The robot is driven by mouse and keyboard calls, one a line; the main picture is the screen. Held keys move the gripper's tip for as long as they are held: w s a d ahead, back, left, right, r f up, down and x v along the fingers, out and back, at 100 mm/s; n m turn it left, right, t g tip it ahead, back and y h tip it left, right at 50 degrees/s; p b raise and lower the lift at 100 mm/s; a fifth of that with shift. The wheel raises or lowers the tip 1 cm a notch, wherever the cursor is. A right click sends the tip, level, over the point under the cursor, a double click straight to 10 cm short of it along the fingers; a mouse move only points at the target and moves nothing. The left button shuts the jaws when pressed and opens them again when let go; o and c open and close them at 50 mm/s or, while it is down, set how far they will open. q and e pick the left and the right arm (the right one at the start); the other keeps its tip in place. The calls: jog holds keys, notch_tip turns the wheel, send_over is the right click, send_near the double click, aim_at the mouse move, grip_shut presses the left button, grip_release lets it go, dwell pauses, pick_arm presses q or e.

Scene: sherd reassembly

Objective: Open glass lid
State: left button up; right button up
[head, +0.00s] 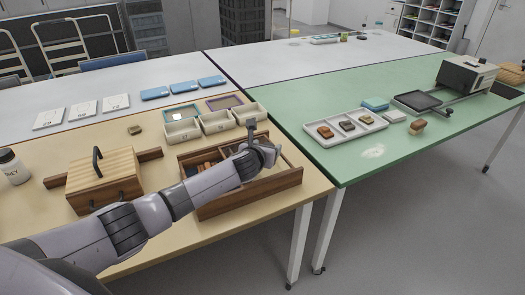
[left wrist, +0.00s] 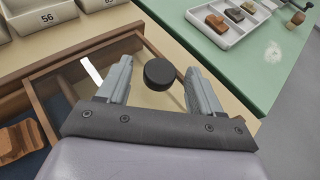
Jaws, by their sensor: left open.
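A wooden case (head: 238,201) stands on the tan table in the head view, with brown sherds (head: 204,168) in its left part. In the left wrist view its wooden frame (left wrist: 42,108) surrounds a pane that looks like the glass lid (left wrist: 98,62), with a bright reflection on it. A round black knob (left wrist: 159,74) shows between the fingers of my left gripper (left wrist: 159,66). The fingers are open, with a gap visible on both sides of the knob. In the head view my left gripper (head: 262,153) is over the case's right part, and my arm hides some of the case. My right gripper is not in view.
Cream bins (head: 216,122) stand just behind the case. A wooden box with black handles (head: 103,178) and a jar (head: 13,167) are at left. A white sherd tray (head: 345,134) is on the green table. The tan table's front right edge is close to the case.

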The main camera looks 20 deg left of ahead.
pick_arm(q)
jog(key=p+v, duration=0.1)
jog(key=v, duration=0.3)
jog(key=shift+s+r, duration=0.15)
jog(key=shift+s, duration=0.05)
jog(key=shift+p+v, duration=0.35)
jog(key=shift+v, duration=0.75)
